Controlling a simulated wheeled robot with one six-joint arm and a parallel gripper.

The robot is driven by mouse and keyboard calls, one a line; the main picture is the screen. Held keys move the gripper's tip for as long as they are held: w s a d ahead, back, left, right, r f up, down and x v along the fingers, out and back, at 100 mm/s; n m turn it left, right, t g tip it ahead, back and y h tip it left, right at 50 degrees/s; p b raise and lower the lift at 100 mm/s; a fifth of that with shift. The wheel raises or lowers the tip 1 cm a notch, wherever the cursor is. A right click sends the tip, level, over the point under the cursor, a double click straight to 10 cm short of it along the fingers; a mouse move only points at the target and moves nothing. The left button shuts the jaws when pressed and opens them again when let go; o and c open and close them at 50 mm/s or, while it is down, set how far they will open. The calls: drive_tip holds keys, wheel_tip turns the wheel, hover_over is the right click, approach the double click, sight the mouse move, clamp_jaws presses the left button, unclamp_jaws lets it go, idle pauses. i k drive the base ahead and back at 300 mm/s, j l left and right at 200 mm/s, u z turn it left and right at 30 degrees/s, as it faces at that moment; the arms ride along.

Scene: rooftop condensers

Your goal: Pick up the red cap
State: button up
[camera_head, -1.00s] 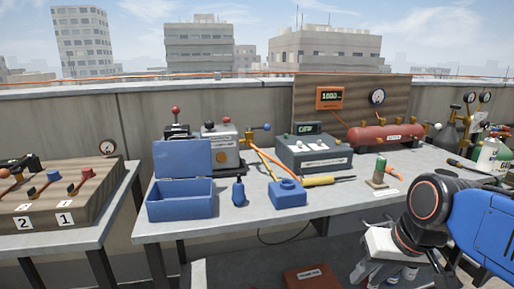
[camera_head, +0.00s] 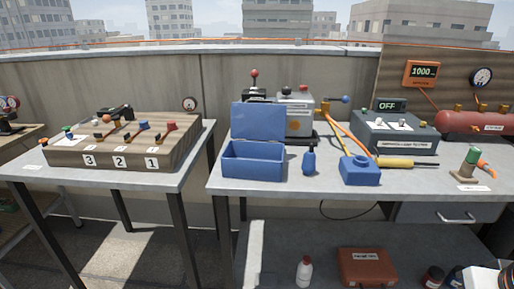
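No separate item is plainly a red cap. A small red piece (camera_head: 170,126) sits on the wooden manifold block (camera_head: 75,156) on the left table, near label 1; I cannot tell whether it is a cap or a handle. Beside it are a blue piece (camera_head: 143,126) and an orange one (camera_head: 107,119).
The right table holds an open blue box (camera_head: 253,163), a blue bottle (camera_head: 309,162), a blue block (camera_head: 360,172), a screwdriver (camera_head: 395,162), and a control box (camera_head: 400,138). A gap separates the tables. A red case (camera_head: 367,268) and a white bottle (camera_head: 304,272) are below.

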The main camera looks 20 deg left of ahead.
sight(171, 124)
drive_tip(key=u, duration=1.45)
